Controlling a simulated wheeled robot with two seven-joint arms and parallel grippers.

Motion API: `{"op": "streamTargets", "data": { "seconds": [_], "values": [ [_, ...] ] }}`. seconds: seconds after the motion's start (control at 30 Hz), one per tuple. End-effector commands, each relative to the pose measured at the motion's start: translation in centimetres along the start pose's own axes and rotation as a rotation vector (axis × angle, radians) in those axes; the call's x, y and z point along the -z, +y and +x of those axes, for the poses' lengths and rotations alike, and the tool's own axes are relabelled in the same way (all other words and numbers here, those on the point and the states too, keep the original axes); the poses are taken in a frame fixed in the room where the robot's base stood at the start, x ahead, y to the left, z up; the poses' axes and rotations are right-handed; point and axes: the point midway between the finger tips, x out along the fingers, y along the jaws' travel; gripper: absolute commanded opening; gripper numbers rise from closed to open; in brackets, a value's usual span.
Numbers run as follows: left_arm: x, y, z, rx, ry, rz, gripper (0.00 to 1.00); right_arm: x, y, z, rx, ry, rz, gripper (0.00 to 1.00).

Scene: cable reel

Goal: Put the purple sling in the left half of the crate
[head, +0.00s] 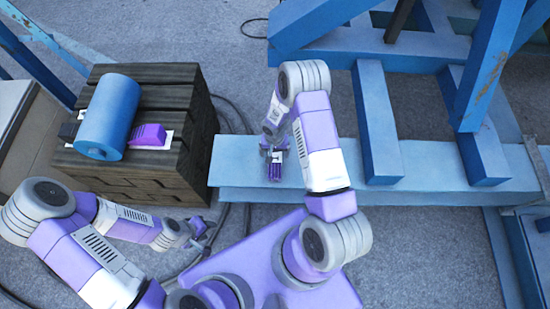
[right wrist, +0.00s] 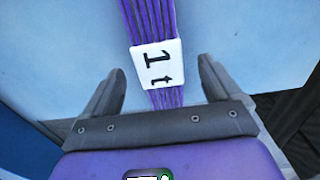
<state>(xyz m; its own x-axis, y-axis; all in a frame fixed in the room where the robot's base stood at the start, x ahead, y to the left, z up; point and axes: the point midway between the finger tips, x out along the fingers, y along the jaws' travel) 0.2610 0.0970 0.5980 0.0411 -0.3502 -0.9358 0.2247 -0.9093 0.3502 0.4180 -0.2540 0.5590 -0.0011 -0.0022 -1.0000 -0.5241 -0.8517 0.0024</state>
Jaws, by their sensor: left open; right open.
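The purple sling (head: 275,172) lies on the light blue beam, partly hidden under my right gripper (head: 274,148). In the right wrist view the sling (right wrist: 150,20) is a bundle of purple strands with a white tag (right wrist: 156,63) reading "1 t". It runs between the two open fingers (right wrist: 160,88), with a gap on each side. The dark wooden crate (head: 178,180) stands at the left. My left gripper (head: 201,232) is open and empty, low in front of the crate's right corner.
On the crate's top lie a blue cylinder (head: 108,115) and a purple block (head: 147,135) on a white patch. The blue beam (head: 235,170) runs right beneath a blue steel frame (head: 378,120). Dark cables (head: 226,118) lie on the floor between crate and beam.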

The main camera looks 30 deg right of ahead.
Motion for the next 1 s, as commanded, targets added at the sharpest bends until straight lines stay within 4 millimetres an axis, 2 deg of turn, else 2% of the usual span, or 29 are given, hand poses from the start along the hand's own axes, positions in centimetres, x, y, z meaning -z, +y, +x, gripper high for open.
{"op": "streamTargets", "data": {
  "seconds": [0.2, 0.3, 0.53, 1.0],
  "values": [
    [0.1, -0.6, 1.6, 0.0, 0.0, 0.0, 0.42, 0.3, 0.2, 3.5, 0.0, -0.002, 0.0, 0.92],
    [0.1, -0.7, 1.9, 0.0, 0.0, 0.0, 0.42, 0.3, 0.2, 4.6, 0.001, -0.002, 0.0, 0.92],
    [0.1, -0.7, 1.8, 0.0, 0.0, 0.0, 0.42, 0.3, 0.1, 4.6, 0.003, -0.001, 0.0, 0.92],
    [0.1, -0.7, 1.8, 0.0, 0.0, 0.0, 0.42, 0.3, 0.1, 4.5, 0.003, 0.0, -0.001, 0.21]
  ]
}}
